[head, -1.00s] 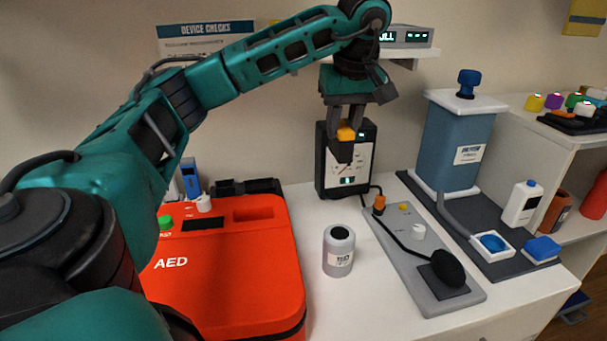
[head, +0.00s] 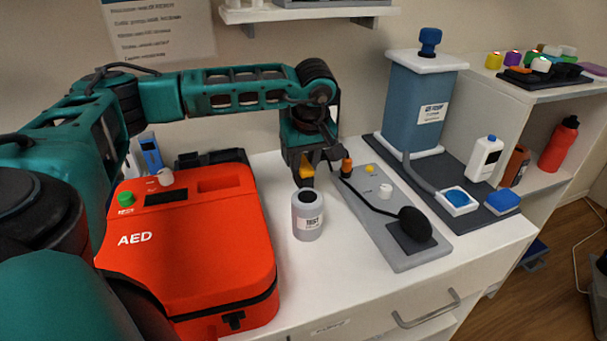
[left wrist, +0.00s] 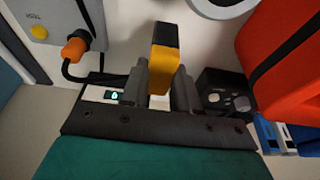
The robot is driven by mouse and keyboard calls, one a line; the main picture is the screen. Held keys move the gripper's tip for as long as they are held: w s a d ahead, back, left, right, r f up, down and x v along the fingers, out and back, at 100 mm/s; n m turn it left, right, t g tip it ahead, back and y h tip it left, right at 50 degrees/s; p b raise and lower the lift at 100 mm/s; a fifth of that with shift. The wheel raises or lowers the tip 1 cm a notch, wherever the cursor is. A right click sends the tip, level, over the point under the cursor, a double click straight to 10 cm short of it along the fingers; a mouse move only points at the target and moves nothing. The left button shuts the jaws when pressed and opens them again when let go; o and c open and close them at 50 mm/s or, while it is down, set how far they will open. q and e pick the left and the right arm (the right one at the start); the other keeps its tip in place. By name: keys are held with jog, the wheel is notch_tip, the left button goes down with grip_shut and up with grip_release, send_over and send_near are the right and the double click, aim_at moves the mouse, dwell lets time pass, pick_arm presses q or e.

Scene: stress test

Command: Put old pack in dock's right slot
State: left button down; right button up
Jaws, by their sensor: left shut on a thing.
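The old pack, a small yellow and dark block, is held in my left gripper (head: 304,164). In the left wrist view the pack (left wrist: 163,68) sits between the two grey fingers, which are shut on it. In the head view it hangs just behind the grey labelled can; I cannot tell whether it touches anything. A low black unit (head: 212,157) behind the red AED case appears to be the dock; its slots cannot be made out. It seems to show in the left wrist view (left wrist: 226,96), right of the fingers. My right gripper is out of view.
The red AED case (head: 190,245) fills the counter's left. The grey can (head: 307,222) stands close before my gripper. A grey board (head: 405,258) with cable and black bulb, and a blue tank (head: 412,108), stand right. Clear counter lies in front of the can.

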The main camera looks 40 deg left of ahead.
aim_at(305, 166)
pick_arm(q)
jog(key=shift+f, duration=1.75)
jog(key=shift+f, duration=0.1)
jog(key=c, duration=0.8)
grip_release()
jog(key=shift+c, duration=0.2)
